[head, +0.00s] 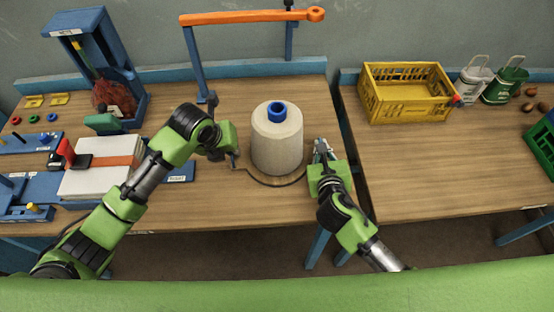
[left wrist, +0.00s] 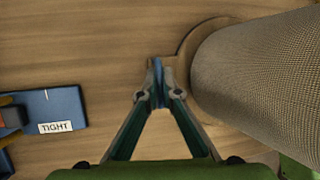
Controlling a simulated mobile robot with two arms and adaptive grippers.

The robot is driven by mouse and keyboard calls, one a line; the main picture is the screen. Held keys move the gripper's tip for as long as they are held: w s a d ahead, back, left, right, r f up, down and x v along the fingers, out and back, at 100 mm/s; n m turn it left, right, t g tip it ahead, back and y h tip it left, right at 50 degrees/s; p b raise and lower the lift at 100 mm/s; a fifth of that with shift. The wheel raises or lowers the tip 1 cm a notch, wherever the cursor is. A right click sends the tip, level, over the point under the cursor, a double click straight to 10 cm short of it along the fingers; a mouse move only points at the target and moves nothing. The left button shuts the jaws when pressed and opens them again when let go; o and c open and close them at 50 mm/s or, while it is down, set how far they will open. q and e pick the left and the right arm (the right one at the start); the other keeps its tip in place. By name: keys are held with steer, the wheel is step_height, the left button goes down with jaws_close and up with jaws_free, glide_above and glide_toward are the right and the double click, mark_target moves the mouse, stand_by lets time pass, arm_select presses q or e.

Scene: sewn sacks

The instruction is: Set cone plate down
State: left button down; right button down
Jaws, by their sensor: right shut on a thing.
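The cone plate (head: 262,179) is a thin round wooden board with a dark front edge, low over or on the left table; I cannot tell whether it touches. A large beige thread cone (head: 277,143) with a blue top stands upright on it. In the left wrist view the cone (left wrist: 265,85) hides most of the plate (left wrist: 186,52). My left gripper (head: 235,161) is at the plate's left side, its fingertips (left wrist: 158,82) close together by a small wooden tab; whether they hold it is unclear. My right gripper (head: 321,150) is shut at the plate's right side, its grip partly hidden.
An orange bar on a blue frame (head: 193,52) stands behind the cone. White stacked sheets (head: 98,180) and blue trays (head: 30,142), one labelled TIGHT (left wrist: 45,116), lie left. A yellow crate (head: 405,112) stands on the right table, beyond a gap. Wood around the plate's front is clear.

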arm_select(q)
steer(key=c, duration=2.2)
jaws_free()
steer(key=shift+c, duration=0.2)
arm_select(e)
steer(key=c, duration=2.2)
jaws_free()
steer(key=shift+s, duration=0.1)
arm_select(q)
steer(key=v, duration=1.2)
arm_select(e)
steer(key=v, duration=1.2)
arm_select(q)
steer(key=shift+s, duration=0.1)
